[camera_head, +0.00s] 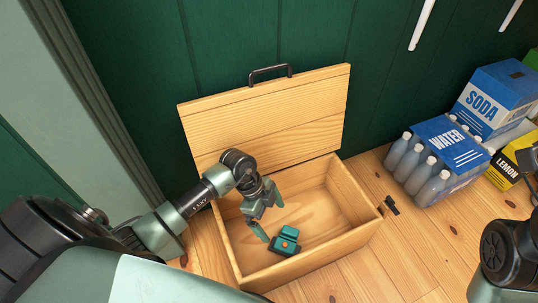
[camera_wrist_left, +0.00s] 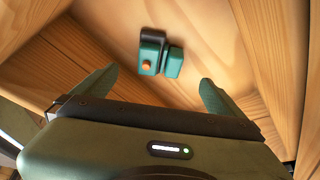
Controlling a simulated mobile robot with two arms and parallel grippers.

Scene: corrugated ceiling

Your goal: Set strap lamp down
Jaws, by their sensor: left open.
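The strap lamp (camera_head: 286,240) is a small teal and black block with an orange button. It lies on the floor of an open wooden box (camera_head: 242,277), near the front. It also shows in the left wrist view (camera_wrist_left: 158,55), beyond the fingertips and apart from them. My left gripper (camera_head: 262,219) is inside the box just above and left of the lamp. Its fingers (camera_wrist_left: 160,92) are spread wide with nothing between them. My right arm shows only in part at the right edge, and its fingers cannot be made out.
The box's lid (camera_head: 268,115) with a black handle stands open against the green wall. A pack of water bottles (camera_head: 430,165), a soda carton (camera_head: 492,98) and a yellow lemon carton (camera_head: 508,160) stand at right. A small black piece (camera_head: 392,205) lies beside the box. Floor in front is clear.

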